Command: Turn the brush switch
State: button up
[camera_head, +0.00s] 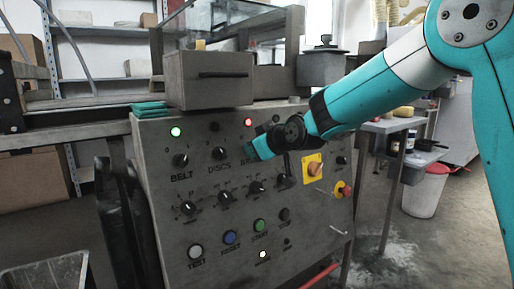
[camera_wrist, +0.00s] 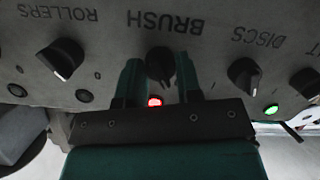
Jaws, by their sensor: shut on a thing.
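The brush switch (camera_wrist: 160,62) is a round black knob under the word BRUSH, which reads upside down in the wrist view. My gripper (camera_wrist: 158,70) has its two teal fingers on either side of this knob, shut on it. A red lamp (camera_wrist: 154,102) glows beside the knob, between the fingers. In the head view my gripper (camera_head: 256,152) reaches the upper part of the grey control panel (camera_head: 200,235) from the right. It covers the brush knob and part of its label there; the red lamp (camera_head: 248,122) shows just above.
The discs knob (camera_wrist: 244,75) and the rollers knob (camera_wrist: 61,60) flank the brush switch. The belt knob (camera_head: 181,160) has a green lamp (camera_head: 175,132) above it. Lower knobs, push buttons and a yellow-backed emergency stop (camera_head: 314,168) crowd the panel. A grey box (camera_head: 210,80) stands on top.

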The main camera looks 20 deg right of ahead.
dwell(0.4)
jog(key=o, duration=0.9)
jog(key=shift+p+v, duration=1.85)
jog(key=shift+v, duration=6.9)
